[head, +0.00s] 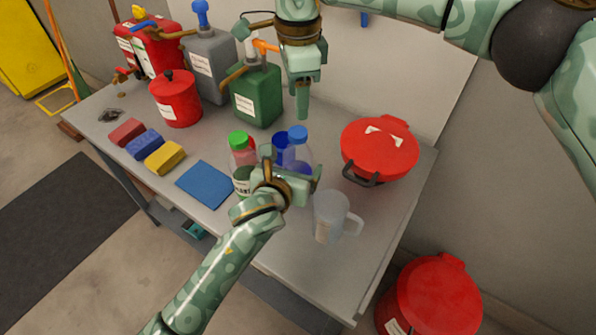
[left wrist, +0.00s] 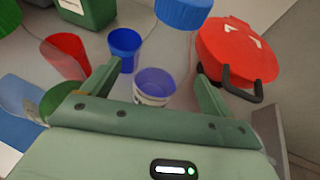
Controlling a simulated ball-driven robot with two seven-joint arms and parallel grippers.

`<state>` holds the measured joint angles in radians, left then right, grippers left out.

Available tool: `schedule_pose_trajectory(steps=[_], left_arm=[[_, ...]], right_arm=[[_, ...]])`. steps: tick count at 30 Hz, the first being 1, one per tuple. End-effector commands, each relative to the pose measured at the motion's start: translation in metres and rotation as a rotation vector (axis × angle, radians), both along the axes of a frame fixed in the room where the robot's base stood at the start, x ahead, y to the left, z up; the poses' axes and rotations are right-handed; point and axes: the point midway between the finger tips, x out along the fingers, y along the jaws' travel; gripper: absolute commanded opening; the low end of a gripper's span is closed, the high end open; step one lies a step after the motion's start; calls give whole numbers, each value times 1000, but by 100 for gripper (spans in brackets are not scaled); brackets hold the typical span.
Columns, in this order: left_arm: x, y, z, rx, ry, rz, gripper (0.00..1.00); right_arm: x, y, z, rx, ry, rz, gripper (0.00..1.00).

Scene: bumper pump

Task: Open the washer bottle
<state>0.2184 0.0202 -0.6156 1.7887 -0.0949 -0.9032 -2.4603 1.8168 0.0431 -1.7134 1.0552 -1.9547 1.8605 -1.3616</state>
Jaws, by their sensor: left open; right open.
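The washer bottle (head: 299,153) is a clear bottle with blue liquid and a blue cap (head: 297,133); it stands upright near the table's middle. The cap is on it in the head view. In the left wrist view the cap (left wrist: 183,11) is at the top edge and the bottle's liquid (left wrist: 155,82) lies between the fingers. My left gripper (head: 292,174) is open, its fingers on either side of the bottle; contact is not clear. My right gripper (head: 303,108) is open, pointing down above and behind the bottle, empty and apart from the cap.
A clear jug (head: 330,214) stands front right, a lidded red container (head: 380,145) to the right. Canisters and sponges fill the left and back.

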Motion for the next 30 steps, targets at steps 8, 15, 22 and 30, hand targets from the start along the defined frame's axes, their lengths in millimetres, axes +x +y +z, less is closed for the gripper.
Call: schedule_pose_trajectory(steps=[8,15,22,30], left_arm=[[30,-10,-13,-2,1,0,86],[33,-11,-14,-1,0,-1,86],[32,-11,-14,-1,0,-1,47],[32,-11,-14,-2,1,0,0]], right_arm=[[0,0,0,1,0,0,55],[0,0,0,1,0,0,55],[0,0,0,1,0,0,55],[0,0,0,1,0,-63,55]])
